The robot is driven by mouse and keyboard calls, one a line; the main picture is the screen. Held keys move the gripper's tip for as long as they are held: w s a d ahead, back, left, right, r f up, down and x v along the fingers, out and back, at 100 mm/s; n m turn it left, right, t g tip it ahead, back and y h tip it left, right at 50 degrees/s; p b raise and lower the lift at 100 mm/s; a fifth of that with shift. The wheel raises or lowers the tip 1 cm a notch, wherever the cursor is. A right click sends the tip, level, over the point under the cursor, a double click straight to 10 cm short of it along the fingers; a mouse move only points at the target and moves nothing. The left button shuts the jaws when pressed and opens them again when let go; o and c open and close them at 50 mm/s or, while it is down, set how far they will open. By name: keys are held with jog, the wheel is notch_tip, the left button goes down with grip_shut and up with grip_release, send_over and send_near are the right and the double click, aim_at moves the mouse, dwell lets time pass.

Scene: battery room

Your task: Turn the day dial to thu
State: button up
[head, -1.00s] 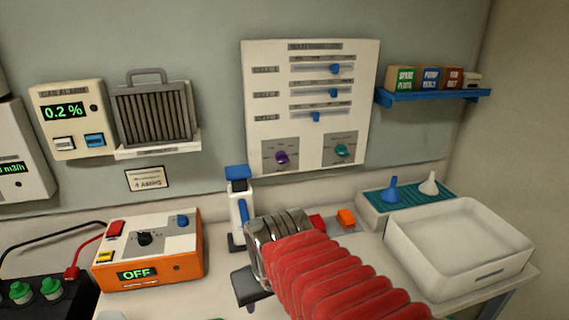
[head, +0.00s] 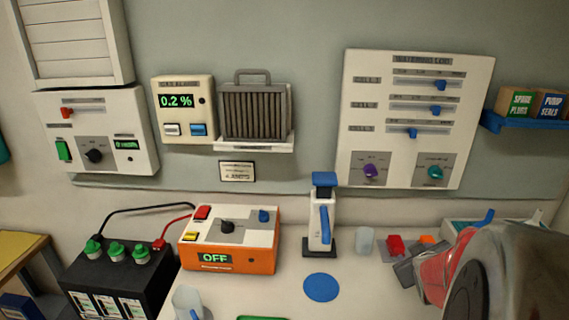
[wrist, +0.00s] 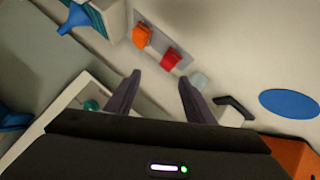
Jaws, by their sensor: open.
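A white board (head: 415,75) hangs on the back wall with three sliders. At its bottom are two dials on grey plates, a purple one (head: 371,171) at left and a teal one (head: 435,172) at right. Their labels are too small to read, so I cannot tell which is the day dial or where it points. In the wrist view a teal knob (wrist: 92,105) shows at the lower left, beyond the fingers. My gripper (wrist: 156,88) is open with nothing between its dark fingers, apart from both dials. In the head view my arm covers the lower right.
The bench holds an orange box (head: 230,258) reading OFF, a blue-and-white upright device (head: 321,220) below the board, a clear cup (head: 365,240), red (head: 396,245) and orange blocks, and a blue disc (head: 321,287). A blue shelf (head: 520,124) with boxes juts out right of the board.

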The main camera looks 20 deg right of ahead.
jog(key=w+r+n+t, duration=0.4)
jog(key=w, duration=0.1)
jog(key=n+t+y, duration=0.2)
jog(key=n+t, duration=0.2)
jog(key=t, duration=0.1)
send_near(372, 175)
jog(key=v, duration=0.5)
jog(key=shift+w+r, duration=0.2)
jog(key=shift+w+d, duration=0.1)
jog(key=x, duration=1.3)
jog(key=shift+w+d+f, duration=0.15)
jog(key=shift+w+f, duration=0.05)
jog(key=shift+w, duration=0.1)
jog(key=shift+c, duration=0.4)
jog(key=c, duration=1)
